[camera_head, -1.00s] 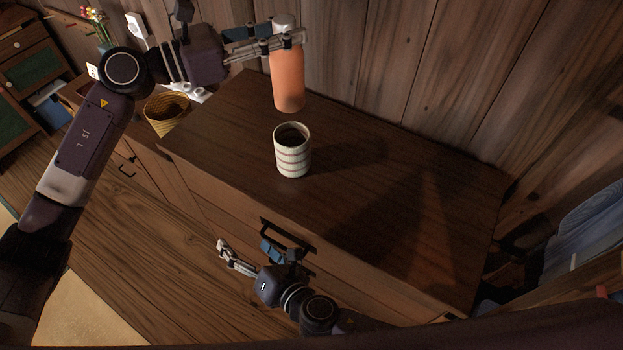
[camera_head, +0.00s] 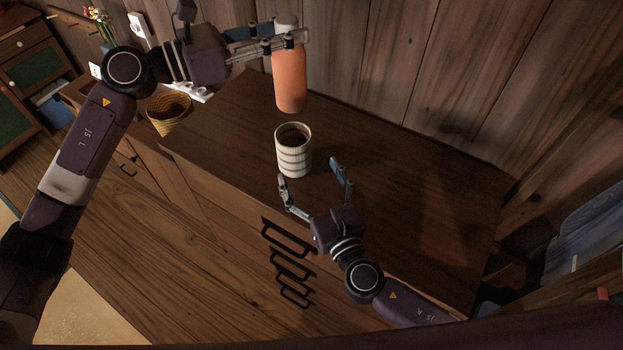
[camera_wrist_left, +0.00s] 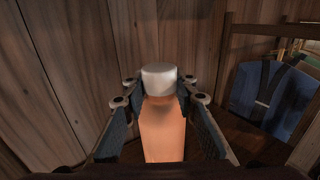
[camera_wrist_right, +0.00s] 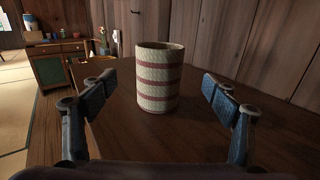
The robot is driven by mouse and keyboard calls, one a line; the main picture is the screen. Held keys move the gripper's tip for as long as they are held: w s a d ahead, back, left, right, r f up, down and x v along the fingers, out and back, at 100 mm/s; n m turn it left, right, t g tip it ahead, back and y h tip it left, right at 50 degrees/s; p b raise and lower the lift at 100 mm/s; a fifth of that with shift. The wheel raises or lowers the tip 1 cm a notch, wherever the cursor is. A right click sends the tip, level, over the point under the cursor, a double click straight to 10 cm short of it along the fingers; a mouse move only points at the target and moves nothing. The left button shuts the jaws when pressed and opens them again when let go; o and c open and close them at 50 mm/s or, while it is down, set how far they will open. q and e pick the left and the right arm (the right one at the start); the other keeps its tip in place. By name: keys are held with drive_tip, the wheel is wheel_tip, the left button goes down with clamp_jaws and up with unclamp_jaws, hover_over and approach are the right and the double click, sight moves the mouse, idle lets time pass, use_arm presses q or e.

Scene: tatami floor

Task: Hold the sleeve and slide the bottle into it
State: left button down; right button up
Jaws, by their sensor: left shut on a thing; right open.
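The bottle (camera_head: 290,80) is orange with a white cap and hangs upright above the cabinet top. My left gripper (camera_head: 290,42) is shut on it near its cap; the left wrist view shows the bottle (camera_wrist_left: 162,130) between both fingers. The sleeve (camera_head: 293,155) is a white woven cylinder with reddish bands. It stands upright, open end up, on the cabinet top, below the bottle and apart from it. My right gripper (camera_head: 309,172) is open, just in front of the sleeve. In the right wrist view the sleeve (camera_wrist_right: 160,82) stands ahead, between the open fingers, not touched.
The dark wooden cabinet top (camera_head: 420,210) is clear to the right of the sleeve. A yellow woven basket (camera_head: 168,113) stands at the left, near white items. A plank wall (camera_head: 440,70) rises behind. Black drawer handles (camera_head: 287,262) stick out at the front.

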sight(289, 132)
use_arm(q)
drive_tip(key=shift+w+r, duration=0.1)
use_arm(e)
drive_tip(key=x, duration=1)
drive_tip(key=shift+w, duration=0.1)
drive_tip(key=c, duration=1.2)
use_arm(q)
drive_tip(key=shift+w+f+n+t+y, duration=0.1)
drive_tip(key=shift+f+n+t+y, duration=0.45)
drive_tip(key=shift+f+t, duration=0.2)
use_arm(e)
drive_tip(key=shift+f, duration=0.1)
drive_tip(key=shift+c, duration=0.3)
use_arm(q)
drive_tip(key=shift+f+n+t, duration=0.1)
drive_tip(key=shift+n+t, duration=0.25)
drive_tip(key=shift+t, duration=0.2)
drive_tip(key=shift+s+f, duration=0.2)
drive_tip(key=shift+f, duration=0.15)
wheel_tip(289, 132, down, 17)
